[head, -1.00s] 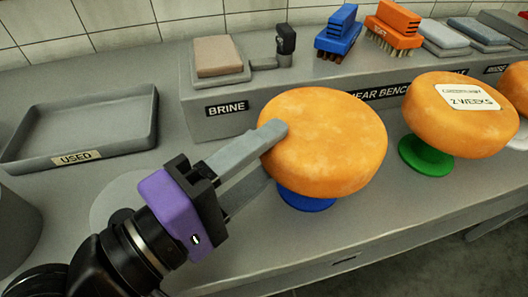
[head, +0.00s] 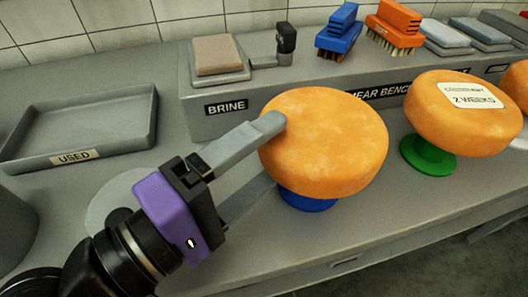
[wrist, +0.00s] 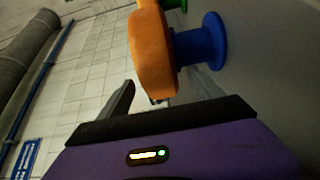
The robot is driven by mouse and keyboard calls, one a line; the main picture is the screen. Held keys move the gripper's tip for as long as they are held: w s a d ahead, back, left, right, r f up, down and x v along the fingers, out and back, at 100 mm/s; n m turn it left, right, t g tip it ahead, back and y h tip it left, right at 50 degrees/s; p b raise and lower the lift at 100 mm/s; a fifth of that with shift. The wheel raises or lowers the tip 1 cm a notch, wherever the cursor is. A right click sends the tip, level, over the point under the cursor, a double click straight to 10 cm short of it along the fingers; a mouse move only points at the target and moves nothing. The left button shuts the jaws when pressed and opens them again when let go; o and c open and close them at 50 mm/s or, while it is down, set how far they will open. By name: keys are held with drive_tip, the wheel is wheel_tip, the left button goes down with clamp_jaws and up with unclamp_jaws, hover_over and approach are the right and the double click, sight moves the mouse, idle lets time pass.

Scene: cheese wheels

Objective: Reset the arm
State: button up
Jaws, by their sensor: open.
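My gripper (head: 262,158), with a purple body and two grey fingers, is at the left side of the nearest orange cheese wheel (head: 325,145). The fingers are spread apart with nothing visibly gripped between them. The upper fingertip overlaps the wheel's left edge in the head view; whether it touches cannot be told. The lower finger's tip is hidden behind or beneath the wheel. The wheel sits on a blue stand (head: 308,200).
A second cheese wheel (head: 455,125) with a "2 weeks" label sits on a green stand (head: 427,155) to the right. A grey "USED" tray (head: 30,157) lies at left. A raised shelf labelled "BRINE" (head: 188,100) holds a blue brush (head: 338,35) and an orange brush (head: 395,28).

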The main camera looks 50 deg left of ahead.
drive_tip(key=s+b, duration=0.3)
drive_tip(key=s, duration=0.4)
drive_tip(key=shift+s+d, duration=0.2)
drive_tip(key=shift+d, duration=0.25)
drive_tip(key=shift+r, duration=0.1)
